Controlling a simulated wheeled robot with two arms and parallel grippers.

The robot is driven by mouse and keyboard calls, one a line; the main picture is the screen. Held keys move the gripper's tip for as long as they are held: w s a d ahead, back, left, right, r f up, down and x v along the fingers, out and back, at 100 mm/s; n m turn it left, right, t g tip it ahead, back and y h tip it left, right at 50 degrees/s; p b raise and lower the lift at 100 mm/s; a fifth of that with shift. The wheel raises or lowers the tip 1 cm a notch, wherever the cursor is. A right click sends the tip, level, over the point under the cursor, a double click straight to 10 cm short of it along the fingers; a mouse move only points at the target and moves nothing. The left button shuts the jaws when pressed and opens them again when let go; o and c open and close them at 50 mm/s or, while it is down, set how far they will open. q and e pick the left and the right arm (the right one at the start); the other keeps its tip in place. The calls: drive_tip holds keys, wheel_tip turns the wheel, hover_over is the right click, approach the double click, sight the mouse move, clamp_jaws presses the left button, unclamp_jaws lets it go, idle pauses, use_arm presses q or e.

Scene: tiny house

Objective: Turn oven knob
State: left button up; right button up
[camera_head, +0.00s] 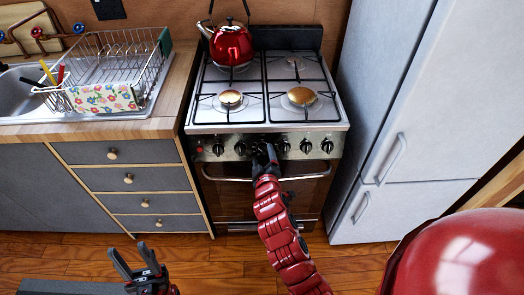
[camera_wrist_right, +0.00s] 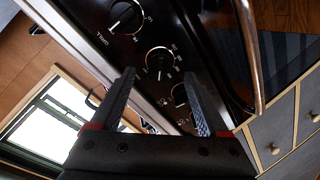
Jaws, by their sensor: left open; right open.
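The oven (camera_head: 266,195) stands at the back centre, with a row of several black knobs along its front panel. Clear ones include a left knob (camera_head: 218,149) and a right knob (camera_head: 306,146). My right gripper (camera_head: 265,152) is open at the middle of the panel and partly hides the knobs there. In the right wrist view, a marked knob (camera_wrist_right: 159,64) shows between and beyond the open fingertips. Another knob (camera_wrist_right: 181,95) is partly hidden near the right finger. Contact cannot be told. My left gripper (camera_head: 138,264) is open and empty, low at the left above the floor.
The oven door handle (camera_head: 225,179) runs just below the knobs, close to my right gripper. A red kettle (camera_head: 231,45) stands on the back left burner. Grey drawers (camera_head: 130,180) flank the oven on the left, a fridge (camera_head: 400,110) on the right. The floor in front is clear.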

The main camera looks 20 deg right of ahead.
sight(262, 151)
drive_tip(key=shift+x, duration=1.55)
clamp_jaws()
